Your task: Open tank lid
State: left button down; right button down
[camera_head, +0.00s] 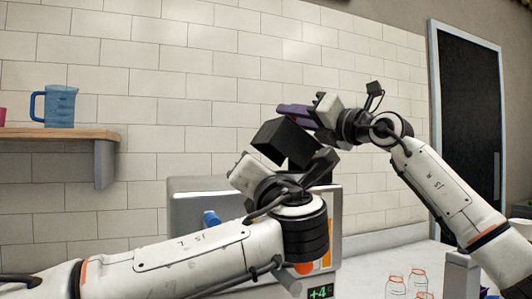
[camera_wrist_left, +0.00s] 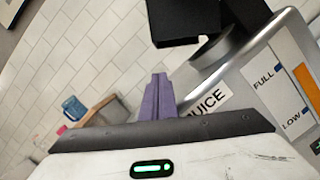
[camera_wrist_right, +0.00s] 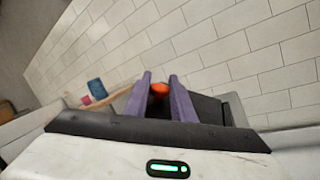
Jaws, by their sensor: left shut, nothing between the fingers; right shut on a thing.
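The juicer (camera_head: 195,202) is a metal box against the tiled wall. A black tank (camera_head: 285,140) shows above it, also at the top of the left wrist view (camera_wrist_left: 185,20). I cannot tell its lid from the rest, or whether it is open. My right gripper (camera_head: 295,110) is above the tank. In the right wrist view its purple fingers are apart with a round orange (camera_wrist_right: 158,91) between their tips. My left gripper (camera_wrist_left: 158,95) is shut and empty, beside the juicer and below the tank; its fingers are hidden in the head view.
A wooden shelf (camera_head: 65,134) with a blue jug (camera_head: 60,106) is on the left wall. The juicer front carries a JUICE label (camera_wrist_left: 206,99) and a FULL/LOW strip (camera_wrist_left: 277,95). A dark door (camera_head: 468,120) stands behind.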

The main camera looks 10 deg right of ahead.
aim_at(269, 142)
pick_arm(q)
jog(key=shift+w+d+r, duration=0.25)
jog(key=shift+d+r, duration=0.3)
jog(key=shift+r, duration=0.3)
jog(key=shift+w+d+r, duration=0.2)
jog(key=shift+d+r, duration=0.35)
jog(key=shift+r, duration=0.3)
jog(key=shift+d+r+m, duration=0.25)
jog(key=shift+r+m, duration=0.15)
jog(key=shift+r, duration=0.45)
pick_arm(e)
jog(key=shift+a, duration=0.1)
jog(key=shift+a+f, duration=0.1)
jog(key=shift+f, duration=0.05)
pick_arm(q)
jog(key=shift+d, duration=0.1)
pick_arm(e)
jog(key=c, duration=1.9)
grip_release()
pick_arm(q)
jog(key=shift+d, duration=0.15)
pick_arm(e)
jog(key=o, duration=0.3)
jog(key=shift+o, duration=0.2)
